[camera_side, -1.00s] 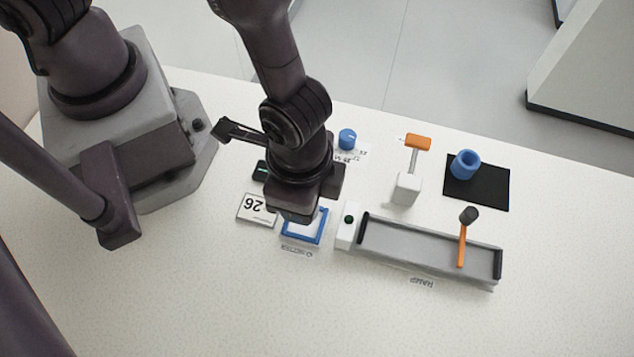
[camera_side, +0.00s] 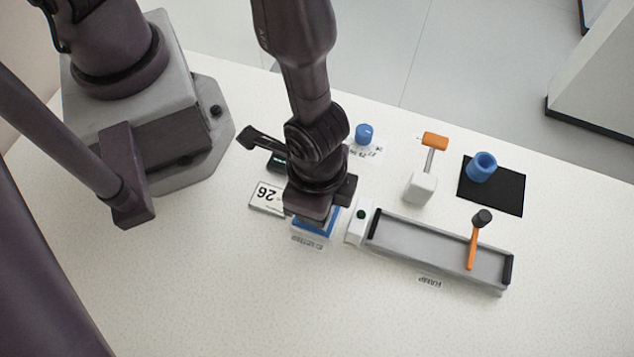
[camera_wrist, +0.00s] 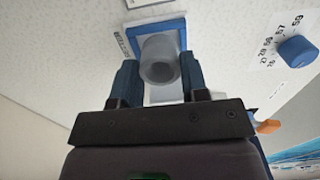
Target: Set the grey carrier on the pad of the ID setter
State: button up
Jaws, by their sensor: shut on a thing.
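The grey carrier (camera_wrist: 160,58), a round hollow cup, sits between the two blue fingers of my gripper (camera_wrist: 158,74) in the wrist view. My gripper is shut on it. The ID setter's pad with its blue frame (camera_wrist: 182,32) lies directly beyond the carrier. In the side view my gripper (camera_side: 310,212) is over the pad and covers most of it; part of the blue frame (camera_side: 316,231) shows. The carrier is hidden there. Whether it touches the pad I cannot tell.
A white box with a green button (camera_side: 358,226) and the grey ramp (camera_side: 425,248) with an orange hammer (camera_side: 473,245) are right. A blue knob (camera_side: 364,132), a white stand (camera_side: 420,188) and a blue ring (camera_side: 482,166) on a black mat (camera_side: 508,192) stand behind.

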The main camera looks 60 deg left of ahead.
jog(key=shift+f, duration=0.2)
dwell(0.5)
jog(key=o, duration=0.9)
jog(key=shift+c, duration=0.2)
notch_tip(320, 180, up, 13)
dwell(0.5)
